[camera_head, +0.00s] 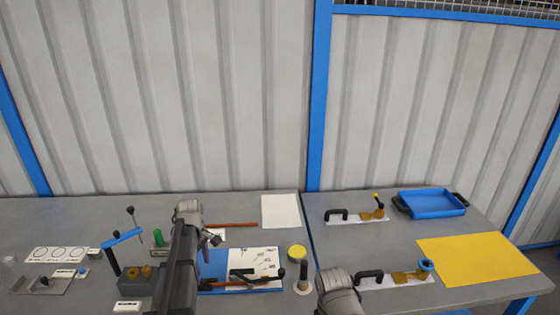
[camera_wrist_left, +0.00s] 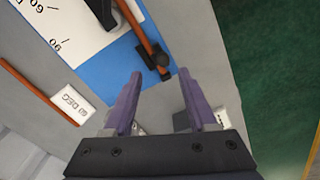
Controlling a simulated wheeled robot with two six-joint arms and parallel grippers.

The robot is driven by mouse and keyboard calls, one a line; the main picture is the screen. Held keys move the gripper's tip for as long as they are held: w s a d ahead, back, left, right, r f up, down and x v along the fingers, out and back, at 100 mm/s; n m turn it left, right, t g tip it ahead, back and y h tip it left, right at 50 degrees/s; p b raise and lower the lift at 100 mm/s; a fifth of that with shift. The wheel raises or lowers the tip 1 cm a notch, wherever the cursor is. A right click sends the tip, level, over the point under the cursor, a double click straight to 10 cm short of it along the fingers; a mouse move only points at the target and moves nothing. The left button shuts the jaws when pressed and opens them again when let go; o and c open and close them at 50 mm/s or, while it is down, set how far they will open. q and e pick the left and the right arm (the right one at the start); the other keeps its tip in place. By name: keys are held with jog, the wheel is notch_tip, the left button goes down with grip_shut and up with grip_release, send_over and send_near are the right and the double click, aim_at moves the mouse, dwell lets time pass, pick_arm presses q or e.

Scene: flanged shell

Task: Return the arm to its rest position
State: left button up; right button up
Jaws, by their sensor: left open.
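My left arm (camera_head: 175,270) reaches up over the left part of the bench. Its gripper (camera_head: 213,239) is near the left edge of a blue board, partly hidden by the arm. In the left wrist view the two purple fingers (camera_wrist_left: 165,88) are spread apart with nothing between them. Beyond the fingertips lie the blue board (camera_wrist_left: 120,62) and an orange-brown rod with a black end (camera_wrist_left: 148,40). Part of my right arm (camera_head: 340,296) shows at the bottom of the head view; its gripper is out of view.
The blue board carries a white marked sheet (camera_head: 250,262) and a black-handled lever. A stand with a blue arm (camera_head: 122,238) rises at left. A blue tray (camera_head: 432,203), a yellow mat (camera_head: 477,258) and two black-handled fixtures are at right. A corrugated wall (camera_head: 230,100) stands behind.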

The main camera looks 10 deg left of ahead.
pick_arm(q)
jog(key=s+d+m, duration=0.6)
jog(key=d, duration=0.4)
jog(key=s+d+m, duration=0.6)
jog(key=d+m, duration=0.1)
jog(key=d, duration=0.3)
jog(key=s+d+m+y, duration=0.1)
jog(key=s+d+m, duration=0.5)
jog(key=d, duration=0.4)
jog(key=shift+s+d+m, duration=0.2)
jog(key=shift+s+m, duration=0.1)
jog(key=shift+s, duration=0.15)
